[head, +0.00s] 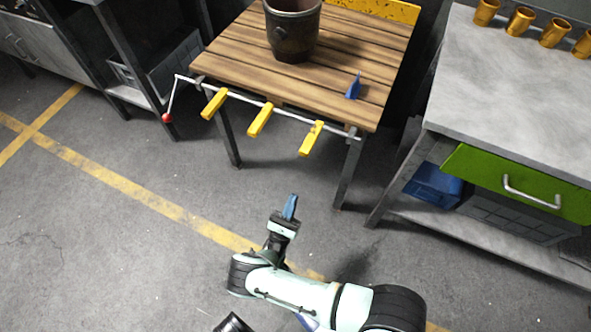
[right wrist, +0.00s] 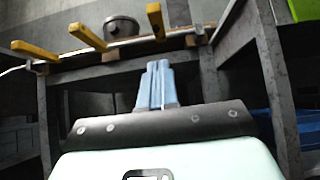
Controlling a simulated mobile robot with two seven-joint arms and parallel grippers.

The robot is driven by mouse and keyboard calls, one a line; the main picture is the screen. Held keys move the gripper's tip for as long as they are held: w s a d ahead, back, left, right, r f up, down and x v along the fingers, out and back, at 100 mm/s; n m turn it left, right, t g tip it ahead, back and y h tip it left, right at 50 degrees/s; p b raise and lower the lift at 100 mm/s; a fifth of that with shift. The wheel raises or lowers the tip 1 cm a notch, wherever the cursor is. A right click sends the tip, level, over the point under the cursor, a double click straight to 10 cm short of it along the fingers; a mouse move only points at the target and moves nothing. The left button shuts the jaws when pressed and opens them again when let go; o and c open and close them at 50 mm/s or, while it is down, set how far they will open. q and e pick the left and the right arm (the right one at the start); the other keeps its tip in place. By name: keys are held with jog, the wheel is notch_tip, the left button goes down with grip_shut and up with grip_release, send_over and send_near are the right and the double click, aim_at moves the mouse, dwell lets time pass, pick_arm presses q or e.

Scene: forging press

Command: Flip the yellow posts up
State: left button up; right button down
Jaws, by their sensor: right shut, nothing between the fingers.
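Three yellow posts sit along a grey rod (head: 283,106) at the front edge of a wooden-topped table (head: 235,52): left post (head: 214,104), middle post (head: 260,120) and right post (head: 311,139). All three point outward from the table, not upright. They also show in the right wrist view: left (right wrist: 35,51), middle (right wrist: 88,37), right (right wrist: 156,20). A crank with a red knob (head: 167,118) is at the rod's left end. My right gripper (head: 290,206) is shut and empty, apart from the posts, over the floor in front of the table. My left gripper is not seen.
A dark pot (head: 292,30) and a small blue piece (head: 353,88) are on the table. At right, a grey workbench (head: 500,90) has a green drawer (head: 520,185) and several orange cups on top. Open floor lies in front of the table.

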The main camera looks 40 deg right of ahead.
jog(key=shift+r, duration=0.1)
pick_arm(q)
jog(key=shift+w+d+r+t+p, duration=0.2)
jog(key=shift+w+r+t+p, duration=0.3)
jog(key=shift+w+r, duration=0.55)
pick_arm(e)
jog(key=a+r+x, duration=0.1)
jog(key=r+x, duration=0.1)
jog(key=x, duration=1)
jog(key=shift+s+a+r, duration=0.2)
jog(key=shift+s+r, duration=0.05)
jog(key=shift+s, duration=0.05)
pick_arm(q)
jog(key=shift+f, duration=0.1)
